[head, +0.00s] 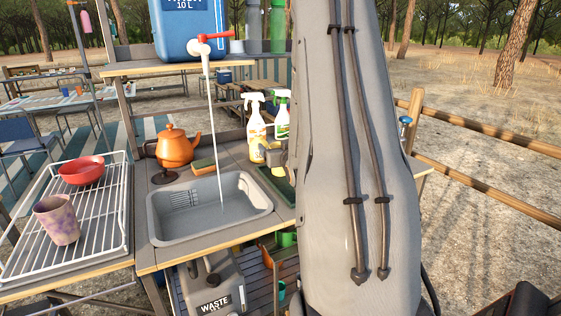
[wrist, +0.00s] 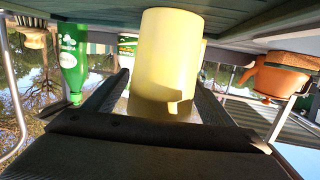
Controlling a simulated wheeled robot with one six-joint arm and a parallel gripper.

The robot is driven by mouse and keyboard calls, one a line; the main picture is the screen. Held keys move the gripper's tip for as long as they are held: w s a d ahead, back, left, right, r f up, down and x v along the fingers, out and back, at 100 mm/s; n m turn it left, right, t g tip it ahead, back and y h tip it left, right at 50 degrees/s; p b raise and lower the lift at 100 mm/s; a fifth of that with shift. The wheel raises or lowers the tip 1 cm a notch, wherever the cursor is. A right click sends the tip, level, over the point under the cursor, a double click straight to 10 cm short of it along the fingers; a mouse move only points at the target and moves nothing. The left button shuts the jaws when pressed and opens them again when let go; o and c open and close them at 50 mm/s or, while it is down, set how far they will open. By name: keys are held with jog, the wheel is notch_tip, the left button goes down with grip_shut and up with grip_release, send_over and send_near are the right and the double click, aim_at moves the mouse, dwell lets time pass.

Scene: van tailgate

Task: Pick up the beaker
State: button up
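The beaker (wrist: 168,50) is pale yellow and fills the middle of the wrist view, which looks upside down. Its far end in that view meets the dark green surface at the top. My gripper (wrist: 162,76) has one dark finger on each side of the beaker. A narrow gap shows at the left finger; contact at the right finger cannot be made out. In the head view, my gripper (head: 276,155) is low behind the sink's right corner, partly hidden by my arm. Yellow shows beside it there, but the beaker is mostly hidden.
The grey sink (head: 210,208) has water running into it. Two spray bottles (head: 257,124) stand just behind my gripper. An orange kettle (head: 178,147) and a sponge (head: 204,167) are to the left. A wire rack (head: 122,222) holds a red bowl and a purple-patterned cup.

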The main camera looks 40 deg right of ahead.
jog(key=c, duration=1)
jog(key=shift+o, duration=0.2)
